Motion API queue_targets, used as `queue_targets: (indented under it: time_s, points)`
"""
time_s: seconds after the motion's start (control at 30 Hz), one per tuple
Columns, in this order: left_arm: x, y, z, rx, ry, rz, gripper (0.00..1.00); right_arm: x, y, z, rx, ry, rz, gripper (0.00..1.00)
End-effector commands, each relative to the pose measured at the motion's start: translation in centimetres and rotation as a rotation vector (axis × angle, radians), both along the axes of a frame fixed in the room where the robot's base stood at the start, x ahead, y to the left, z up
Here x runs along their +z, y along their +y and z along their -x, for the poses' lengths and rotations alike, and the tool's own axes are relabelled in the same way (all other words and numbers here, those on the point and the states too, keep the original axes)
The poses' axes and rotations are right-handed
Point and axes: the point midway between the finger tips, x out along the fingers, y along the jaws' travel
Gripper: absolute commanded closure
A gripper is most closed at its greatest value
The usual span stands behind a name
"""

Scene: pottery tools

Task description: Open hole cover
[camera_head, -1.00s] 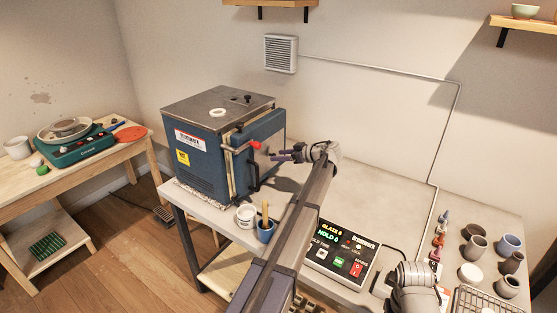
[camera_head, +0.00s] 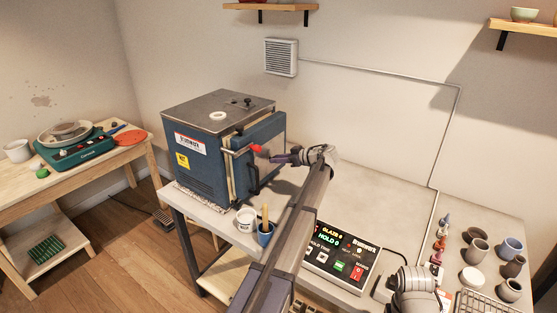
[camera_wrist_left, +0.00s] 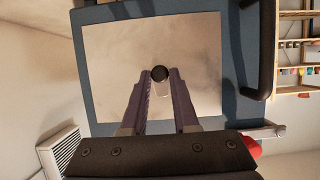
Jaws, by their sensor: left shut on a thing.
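The blue kiln (camera_head: 205,160) stands on the left end of the workbench, with its door on the right-hand side. In the left wrist view the door has a pale metal panel (camera_wrist_left: 115,65) with a blue border. In the head view the cover is hidden. I cannot tell whether it is still seated.
A red-knobbed latch (camera_head: 257,149) and a dark door handle (camera_head: 254,180) are close to my left gripper. A white jar (camera_head: 246,219) and a blue cup (camera_head: 265,234) stand before the kiln. The controller (camera_head: 341,255) lies right of my arm. Bench behind it is clear.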

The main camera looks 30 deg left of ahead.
Motion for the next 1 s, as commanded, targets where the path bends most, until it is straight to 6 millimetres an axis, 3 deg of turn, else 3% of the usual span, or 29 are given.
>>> queue_targets:
  time_s: [0.47,1.0]
  points:
    - [-0.1,0.0,0.0,-0.001,0.062,-0.006,1.0,-0.1,0.0,0.0,0.0,0.0,0.0,0.5]
    - [-0.1,0.0,0.6,0.0,0.523,-0.041,1.0,-1.2,0.0,0.0,0.0,0.0,0.0,0.5]
